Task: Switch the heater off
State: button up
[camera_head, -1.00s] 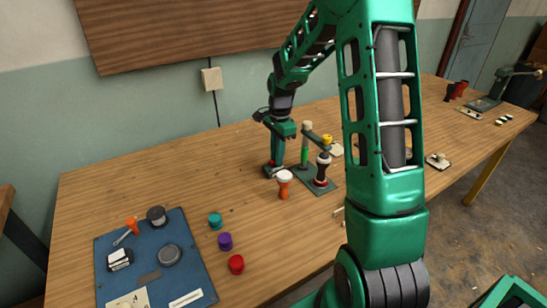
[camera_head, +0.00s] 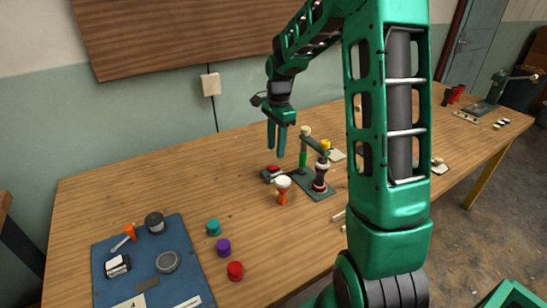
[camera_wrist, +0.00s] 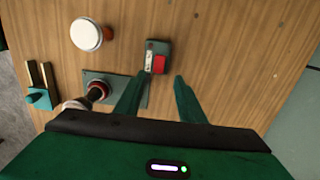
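A small dark-green switch box (camera_head: 272,173) with a red rocker sits on the table beside the stand with a grey-green base plate (camera_head: 318,187). No separate heater is clearly identifiable.
An orange goblet drum with a white top (camera_head: 283,188) stands close in front of the box. The stand holds a dark and red goblet piece (camera_head: 321,175). A blue mat (camera_head: 190,248) with tools and several coloured pots are at left. The table's back left is clear.

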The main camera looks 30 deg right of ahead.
jog(key=shift+r, duration=2.2)
jog(key=s+d+r+n+h, duration=0.1)
jog(key=s+r+n, duration=0.15)
jog(key=s, duration=0.65)
jog(key=s+r+n, duration=0.2)
jog(key=s+n, duration=0.1)
jog(key=s, duration=0.6)
jog(key=s+a+f+n, duration=0.2)
jog(key=s+n, duration=0.4)
jog(key=s, duration=1.1)
jog(key=shift+f+y, duration=0.15)
jog(key=shift+y, duration=0.25)
